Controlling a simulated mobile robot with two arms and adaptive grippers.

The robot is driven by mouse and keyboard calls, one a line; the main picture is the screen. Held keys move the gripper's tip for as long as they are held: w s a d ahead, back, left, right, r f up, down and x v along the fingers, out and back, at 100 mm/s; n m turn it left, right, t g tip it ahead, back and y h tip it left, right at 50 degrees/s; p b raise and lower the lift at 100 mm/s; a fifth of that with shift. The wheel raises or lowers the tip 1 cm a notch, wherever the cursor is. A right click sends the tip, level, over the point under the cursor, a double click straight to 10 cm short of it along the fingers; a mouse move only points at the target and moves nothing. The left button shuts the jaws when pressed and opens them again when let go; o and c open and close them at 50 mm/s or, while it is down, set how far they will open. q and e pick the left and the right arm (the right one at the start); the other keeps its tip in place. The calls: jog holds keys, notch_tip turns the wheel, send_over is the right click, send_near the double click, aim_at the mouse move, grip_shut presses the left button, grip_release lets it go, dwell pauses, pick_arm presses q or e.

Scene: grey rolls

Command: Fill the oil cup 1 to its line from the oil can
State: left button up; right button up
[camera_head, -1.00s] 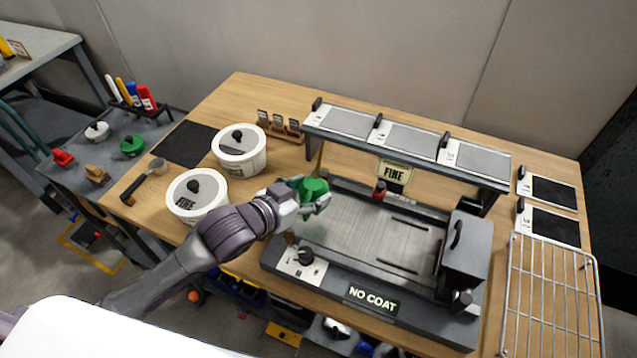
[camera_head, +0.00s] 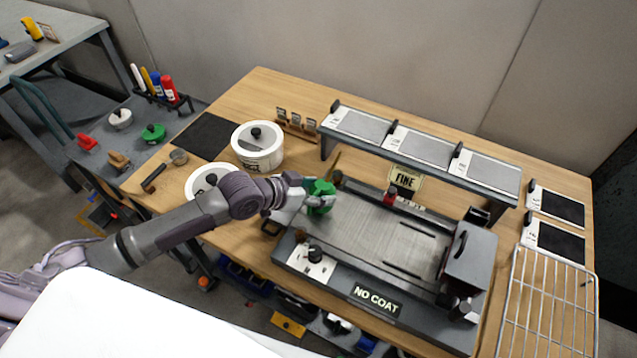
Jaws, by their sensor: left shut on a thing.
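My left gripper (camera_head: 304,196) is shut on a green object (camera_head: 321,195), which may be the oil can. It is held above the left end of the flat grey-bedded machine (camera_head: 372,232). The fingers hide part of it, and I cannot see a spout clearly. A small red cup-like part (camera_head: 390,196) stands at the machine's back edge, right of the gripper. I cannot tell whether it is oil cup 1, and no fill line or oil level can be made out. My right gripper is not in view.
A raised shelf with grey plates (camera_head: 421,151) spans the machine's back. Two white lidded pots (camera_head: 258,158) stand left, the nearer partly hidden by my arm. A wire rack (camera_head: 546,310) lies right. A side table (camera_head: 105,145) holds small coloured items.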

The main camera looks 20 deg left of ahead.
pick_arm(q)
jog(key=shift+s+r+g+p, duration=0.2)
jog(key=shift+r+g+p, duration=0.2)
jog(key=shift+g+p, duration=0.45)
jog(key=shift+s+n+g+y+p, duration=0.2)
jog(key=shift+n+g+y+p, duration=0.15)
jog(key=shift+p, duration=0.2)
jog(key=shift+a+r+g+y+p, duration=0.1)
jog(key=shift+r+g+y+p, duration=0.2)
jog(key=shift+g+p, duration=0.4)
jog(key=shift+s+g, duration=0.1)
jog(key=shift+g, duration=0.2)
jog(key=r+g+p, duration=0.1)
jog(key=p, duration=0.1)
jog(key=shift+n+p, duration=0.25)
jog(key=shift+p, duration=0.05)
jog(key=shift+r+g+y+p, duration=0.1)
jog(key=shift+g+y+p, duration=0.2)
jog(key=shift+p, duration=0.1)
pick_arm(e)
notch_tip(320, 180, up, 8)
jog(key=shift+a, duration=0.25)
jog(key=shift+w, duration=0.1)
